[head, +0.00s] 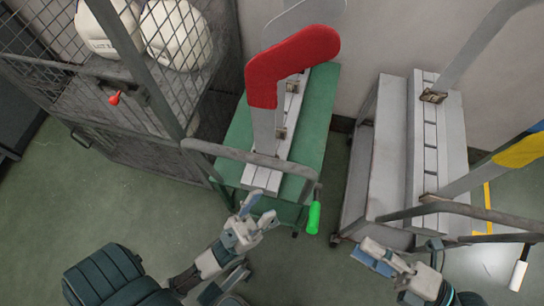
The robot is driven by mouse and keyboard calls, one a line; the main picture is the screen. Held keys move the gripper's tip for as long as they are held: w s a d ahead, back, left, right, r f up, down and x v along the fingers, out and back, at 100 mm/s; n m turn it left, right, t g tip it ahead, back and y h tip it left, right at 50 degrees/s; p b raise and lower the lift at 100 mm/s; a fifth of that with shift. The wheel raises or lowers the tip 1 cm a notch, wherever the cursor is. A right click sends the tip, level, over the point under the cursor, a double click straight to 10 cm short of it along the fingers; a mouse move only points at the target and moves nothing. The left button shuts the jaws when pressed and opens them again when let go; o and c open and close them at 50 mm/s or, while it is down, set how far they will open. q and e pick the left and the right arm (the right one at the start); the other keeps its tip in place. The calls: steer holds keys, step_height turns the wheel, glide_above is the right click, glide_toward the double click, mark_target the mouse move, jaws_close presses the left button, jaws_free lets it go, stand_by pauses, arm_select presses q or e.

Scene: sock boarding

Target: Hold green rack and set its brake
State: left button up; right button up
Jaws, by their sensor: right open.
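The green rack (316,125) stands at the centre with a white slotted bar on top. A red sock (292,60) is on a board fixed to this bar. A grey push rail (245,156) crosses the rack's near end. A bright green grip (313,217) hangs at the rail's right end; whether it is the brake lever I cannot tell. My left gripper (259,211) is open and empty, just below the rail at the rack's near edge. My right gripper (370,256) is open at the lower right, below the grey rack and apart from the green grip.
A grey rack (372,165) stands at the right, with a rail and a white grip (518,275). A narrow strip of floor separates the two racks. Green floor lies open in front.

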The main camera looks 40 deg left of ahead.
arm_select(q)
steer(key=w+d+f+m+g+h, duration=0.25)
steer(key=w+d+f+g, duration=0.3)
steer(key=f, duration=0.35)
steer(key=w+d+f+m+g+h, duration=0.2)
steer(key=w+d+f+m+g, duration=0.25)
steer(key=w+f, duration=0.4)
steer(key=m+g+y, duration=0.5)
steer(key=g+y, duration=1)
steer(key=g, duration=0.6)
glide_toward(252, 213)
step_height(252, 213, down, 2)
steer(key=shift+s+f, duration=0.1)
steer(key=shift+s, duration=0.05)
steer(key=shift+a, duration=0.3)
steer(key=x, duration=0.7)
steer(key=shift+s+a, duration=0.1)
steer(key=shift+s, duration=0.05)
arm_select(e)
steer(key=shift+a, duration=0.3)
